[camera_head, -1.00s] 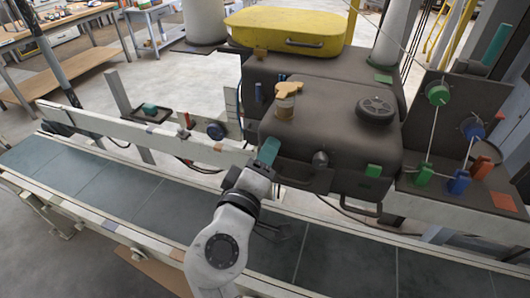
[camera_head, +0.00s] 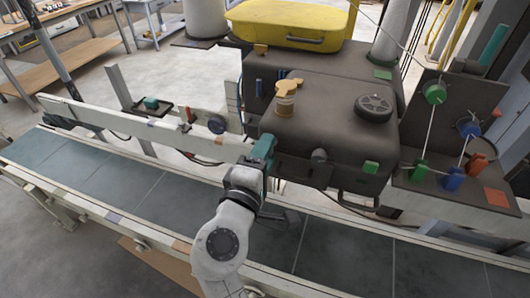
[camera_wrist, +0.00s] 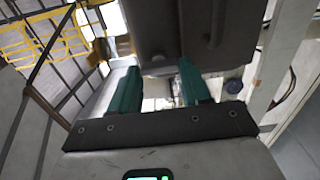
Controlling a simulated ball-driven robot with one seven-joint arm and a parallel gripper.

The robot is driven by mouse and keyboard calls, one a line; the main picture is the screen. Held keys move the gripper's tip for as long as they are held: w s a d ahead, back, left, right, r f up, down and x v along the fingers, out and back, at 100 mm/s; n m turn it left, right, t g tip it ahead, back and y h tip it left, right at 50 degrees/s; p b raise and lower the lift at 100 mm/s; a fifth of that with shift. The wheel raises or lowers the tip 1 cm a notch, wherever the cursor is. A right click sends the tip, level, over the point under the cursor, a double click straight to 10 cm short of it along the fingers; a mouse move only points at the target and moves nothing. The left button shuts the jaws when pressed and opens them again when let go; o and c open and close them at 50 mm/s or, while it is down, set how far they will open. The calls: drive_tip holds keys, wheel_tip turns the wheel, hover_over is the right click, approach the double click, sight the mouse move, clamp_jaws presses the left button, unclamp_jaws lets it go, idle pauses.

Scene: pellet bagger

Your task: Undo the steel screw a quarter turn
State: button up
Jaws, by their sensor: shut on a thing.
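My gripper (camera_head: 263,147) is at the lower left front corner of the dark machine housing (camera_head: 335,125). In the wrist view its two teal fingers (camera_wrist: 158,82) stand apart on either side of a narrow space below the dark housing (camera_wrist: 190,30). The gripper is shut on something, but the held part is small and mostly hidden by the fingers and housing. I cannot make out the steel screw for certain. A grey round knob (camera_head: 319,156) on the housing front is to the right of the gripper, apart from it.
The conveyor belt (camera_head: 190,215) runs below my arm. A white rail (camera_head: 150,128) is to the left. A black handwheel (camera_head: 374,107) and a tan-capped jar (camera_head: 286,96) are on the housing. A green knob (camera_head: 371,167) and a dark handle (camera_head: 362,205) are at its front right.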

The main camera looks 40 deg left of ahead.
drive_tip(key=shift+a+f, duration=0.1)
drive_tip(key=o, duration=1.1)
drive_tip(key=shift+c, duration=0.2)
drive_tip(key=b+v, duration=0.2)
drive_tip(key=v, duration=0.9)
drive_tip(key=shift+w, duration=0.1)
